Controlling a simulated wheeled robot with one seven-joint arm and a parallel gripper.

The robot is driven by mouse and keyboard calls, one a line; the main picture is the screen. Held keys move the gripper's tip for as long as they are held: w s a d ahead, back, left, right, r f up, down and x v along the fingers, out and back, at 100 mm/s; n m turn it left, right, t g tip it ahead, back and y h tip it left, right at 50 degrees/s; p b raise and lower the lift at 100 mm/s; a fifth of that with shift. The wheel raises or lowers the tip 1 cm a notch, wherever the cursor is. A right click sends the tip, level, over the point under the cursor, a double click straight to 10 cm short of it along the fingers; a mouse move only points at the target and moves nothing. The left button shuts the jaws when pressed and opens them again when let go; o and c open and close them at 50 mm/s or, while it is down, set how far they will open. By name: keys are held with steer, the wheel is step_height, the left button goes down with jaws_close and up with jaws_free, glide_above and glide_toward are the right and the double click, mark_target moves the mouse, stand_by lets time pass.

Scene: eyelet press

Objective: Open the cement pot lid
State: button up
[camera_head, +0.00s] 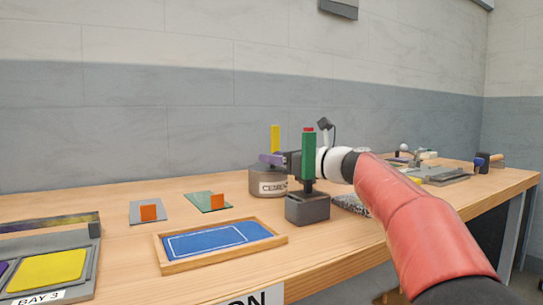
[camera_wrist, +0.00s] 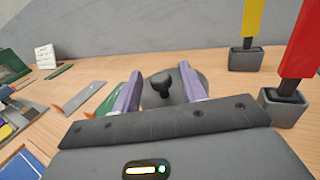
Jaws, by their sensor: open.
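The cement pot (camera_head: 267,183) is a grey round pot with a "CEMENT" label, standing on the wooden bench behind a green-handled tool. In the wrist view its grey round lid (camera_wrist: 178,98) has a dark knob (camera_wrist: 160,84) standing up. My gripper (camera_head: 270,158) is at the top of the pot, jaws open. In the wrist view the purple fingers of my gripper (camera_wrist: 160,70) stand either side of the knob, with a gap visible on both sides. The lid appears to sit on the pot. Whether the fingertips touch the lid I cannot tell.
The green handle (camera_head: 308,155) stands upright in a dark block (camera_head: 307,208) close in front of my gripper. A yellow handle (camera_head: 275,139) stands behind the pot. A blue mat in a wooden tray (camera_head: 175,268) and two plates with orange blocks lie left. Bare bench lies between.

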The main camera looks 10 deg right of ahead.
steer(key=shift+w+a, duration=0.45)
steer(key=shift+w, duration=0.1)
jaws_close()
